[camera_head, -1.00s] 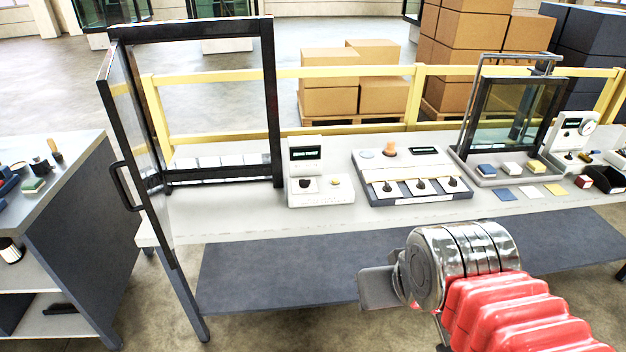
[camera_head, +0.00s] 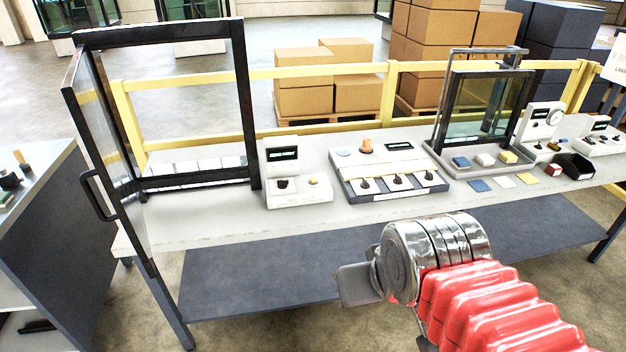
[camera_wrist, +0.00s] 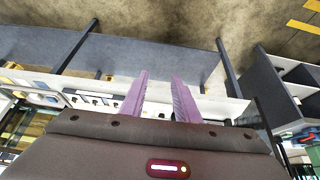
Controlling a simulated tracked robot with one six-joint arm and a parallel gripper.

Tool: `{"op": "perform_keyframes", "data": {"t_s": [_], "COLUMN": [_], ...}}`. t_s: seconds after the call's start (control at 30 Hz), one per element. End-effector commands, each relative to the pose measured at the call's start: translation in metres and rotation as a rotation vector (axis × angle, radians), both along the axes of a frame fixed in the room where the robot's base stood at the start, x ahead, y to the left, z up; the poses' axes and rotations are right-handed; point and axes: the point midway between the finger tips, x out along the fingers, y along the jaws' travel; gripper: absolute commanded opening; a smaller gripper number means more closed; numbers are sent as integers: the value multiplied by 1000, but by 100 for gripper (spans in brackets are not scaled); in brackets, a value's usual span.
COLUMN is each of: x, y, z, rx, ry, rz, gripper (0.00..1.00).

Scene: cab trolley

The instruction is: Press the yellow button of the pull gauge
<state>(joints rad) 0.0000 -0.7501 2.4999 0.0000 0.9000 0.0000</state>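Two white bench instruments could be the pull gauge, and I cannot tell which. One (camera_head: 290,196) stands right of the open dark frame, with a display, a dark knob and a small yellow button (camera_head: 313,182). The other (camera_head: 541,124) stands at the right with a round dial and small controls too small to read. My gripper (camera_wrist: 160,76) shows two purple fingers apart with nothing between them in the wrist view. In the head view my arm's end is in front of the bench, well away from both instruments; the fingers are not clear there.
The bench (camera_head: 210,229) also carries a wide panel with several dark knobs (camera_head: 389,172), a glass-screened stand (camera_head: 486,110) and small coloured blocks. The dark-framed door (camera_head: 105,160) stands at its left end. A grey cabinet (camera_head: 55,235) is at far left. A yellow rail (camera_head: 330,72) runs behind.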

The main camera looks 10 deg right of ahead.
Motion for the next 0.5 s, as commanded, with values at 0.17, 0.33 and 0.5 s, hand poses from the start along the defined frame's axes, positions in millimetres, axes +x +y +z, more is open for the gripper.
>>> {"op": "perform_keyframes", "data": {"t_s": [0.17, 0.33, 0.5], "x": [0, 0, 0], "y": [0, 0, 0], "z": [0, 0, 0], "rx": [0, 0, 0], "ry": [0, 0, 0], "rz": [0, 0, 0], "gripper": [16, 4, 0]}}
